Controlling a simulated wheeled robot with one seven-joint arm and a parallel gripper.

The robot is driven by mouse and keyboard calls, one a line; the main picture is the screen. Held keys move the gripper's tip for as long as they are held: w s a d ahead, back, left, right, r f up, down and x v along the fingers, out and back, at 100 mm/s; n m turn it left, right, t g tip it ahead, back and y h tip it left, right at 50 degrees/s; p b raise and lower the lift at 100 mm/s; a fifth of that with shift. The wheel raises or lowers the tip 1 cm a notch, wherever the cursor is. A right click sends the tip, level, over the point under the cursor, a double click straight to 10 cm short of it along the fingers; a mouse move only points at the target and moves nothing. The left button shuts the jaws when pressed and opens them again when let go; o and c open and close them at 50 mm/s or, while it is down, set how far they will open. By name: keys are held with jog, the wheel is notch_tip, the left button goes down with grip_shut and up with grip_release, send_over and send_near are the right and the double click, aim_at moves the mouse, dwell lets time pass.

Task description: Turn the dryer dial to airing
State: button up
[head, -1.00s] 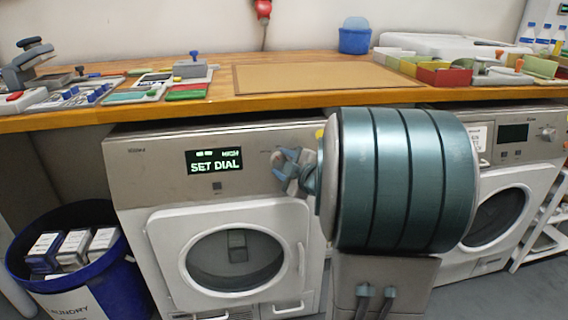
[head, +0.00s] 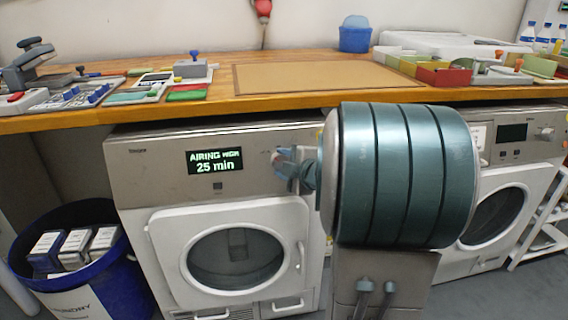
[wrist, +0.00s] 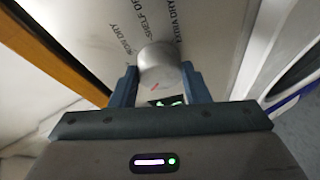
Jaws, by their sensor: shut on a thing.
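The dryer (head: 150,180) stands under the counter with its round door closed. Its display (head: 215,161) reads "AIRING HIGH" and "25 min". The dial is a silver knob in the wrist view (wrist: 158,62), with a small red mark on its face. Printed labels such as "EXTRA DRY" and "SHELF DRY" show on the panel around it. My gripper (wrist: 162,85) has one finger on each side of the dial and is shut on it. In the head view my gripper (head: 284,163) is at the right of the dryer's panel, and my arm largely hides the dial there.
A wooden counter edge (head: 250,104) runs just above the panel. A blue laundry bin (head: 120,270) with boxes stands at the left. A second machine (head: 520,150) is at the right, partly behind my arm.

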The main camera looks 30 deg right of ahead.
jog(key=o, duration=1)
jog(key=shift+p+v, duration=2.15)
jog(key=shift+v, duration=4.7)
